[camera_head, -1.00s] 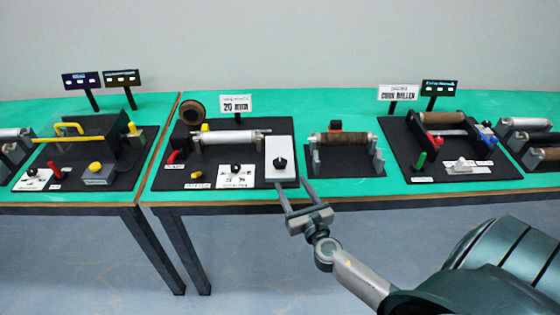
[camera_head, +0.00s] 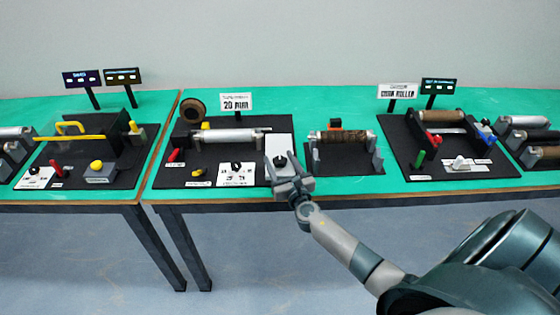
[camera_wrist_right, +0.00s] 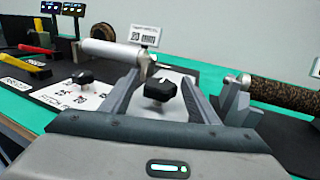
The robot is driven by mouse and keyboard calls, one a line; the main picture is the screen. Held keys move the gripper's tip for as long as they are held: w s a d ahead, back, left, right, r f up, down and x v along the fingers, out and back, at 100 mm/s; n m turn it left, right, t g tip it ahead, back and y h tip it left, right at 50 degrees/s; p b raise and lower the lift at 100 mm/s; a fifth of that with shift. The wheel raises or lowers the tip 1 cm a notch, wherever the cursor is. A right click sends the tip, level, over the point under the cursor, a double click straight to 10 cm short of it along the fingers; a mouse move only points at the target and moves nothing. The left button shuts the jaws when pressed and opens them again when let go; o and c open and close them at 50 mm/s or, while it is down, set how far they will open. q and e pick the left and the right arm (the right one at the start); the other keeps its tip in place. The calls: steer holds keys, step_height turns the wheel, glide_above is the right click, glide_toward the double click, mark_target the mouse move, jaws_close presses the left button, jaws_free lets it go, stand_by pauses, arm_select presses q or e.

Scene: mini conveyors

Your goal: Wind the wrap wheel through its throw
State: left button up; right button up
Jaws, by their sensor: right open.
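A black star-shaped knob (camera_head: 281,161) stands on a white block (camera_head: 279,146) at the right of the station marked 20 mm. It also shows in the right wrist view (camera_wrist_right: 160,88). I cannot tell for certain whether this knob is the wrap wheel. My right gripper (camera_head: 287,172) is open in front of the knob. In the right wrist view its two fingers (camera_wrist_right: 158,98) stand on either side of the knob, with gaps visible. A brown wheel (camera_head: 193,110) stands upright at the station's back left. My left gripper is not in view.
A second black knob (camera_head: 236,168) sits on a printed white plate left of the block. A white roller (camera_head: 228,136) lies behind. A brown roller (camera_head: 341,137) on grey stands is close on the right. The green table's front edge runs just below the stations.

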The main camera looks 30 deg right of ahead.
steer(key=shift+c, duration=0.6)
steer(key=c, duration=0.9)
